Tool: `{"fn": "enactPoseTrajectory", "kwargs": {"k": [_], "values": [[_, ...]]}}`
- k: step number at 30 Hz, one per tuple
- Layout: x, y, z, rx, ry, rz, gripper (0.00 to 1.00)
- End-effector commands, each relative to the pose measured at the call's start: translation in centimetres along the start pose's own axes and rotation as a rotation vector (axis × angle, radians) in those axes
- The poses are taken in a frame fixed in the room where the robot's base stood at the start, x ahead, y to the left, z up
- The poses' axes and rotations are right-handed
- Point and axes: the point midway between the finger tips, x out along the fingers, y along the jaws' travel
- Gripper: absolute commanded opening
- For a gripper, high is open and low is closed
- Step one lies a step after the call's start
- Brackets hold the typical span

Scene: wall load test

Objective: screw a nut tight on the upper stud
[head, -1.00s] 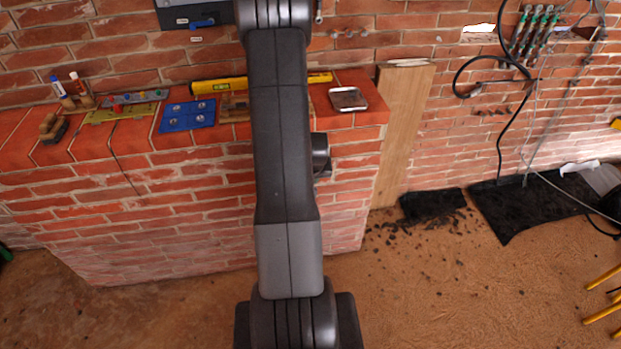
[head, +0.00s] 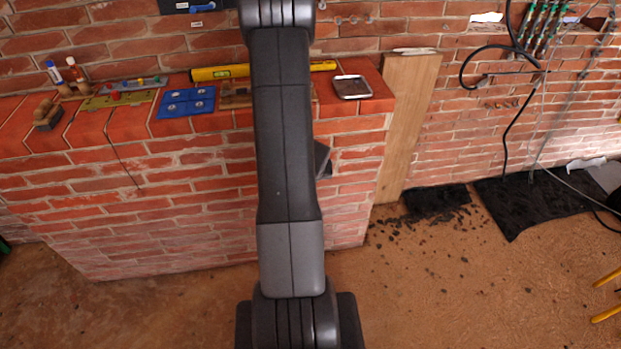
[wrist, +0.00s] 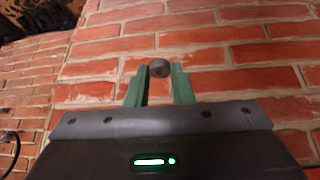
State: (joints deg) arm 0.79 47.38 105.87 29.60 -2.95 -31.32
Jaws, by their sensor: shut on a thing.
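My gripper (wrist: 160,80) shows in the wrist view with two green fingers, shut on a grey round nut (wrist: 159,68) at their tips. The nut is small in the picture, and its hole or thread does not show. Brick wall fills the view behind it. I cannot tell whether the nut touches a stud; no upper stud can be made out, and it may be hidden behind the nut. In the head view my arm hides the gripper and the nut. Several small grey pieces (head: 353,20) sit on the wall right of my arm, too small to identify.
A brick ledge (head: 95,135) holds a blue plate (head: 187,103) with several silver round pieces, a yellow level (head: 220,72), a metal tray (head: 352,87) and marker bottles (head: 72,72). A wooden board (head: 405,125) leans at the right. Black cables hang beyond it. The floor in front is mostly clear.

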Motion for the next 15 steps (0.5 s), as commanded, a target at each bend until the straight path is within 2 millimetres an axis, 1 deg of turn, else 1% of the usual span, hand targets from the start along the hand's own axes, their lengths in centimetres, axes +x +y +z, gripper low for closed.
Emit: {"fn": "enactPoseTrajectory", "kwargs": {"k": [3,9,15], "values": [[-0.02,0.58,0.24,-0.006,0.026,0.032,0.00],[-0.01,0.49,0.26,-0.015,0.060,0.043,0.00],[0.01,0.38,0.32,-0.029,0.142,0.076,0.00]]}}
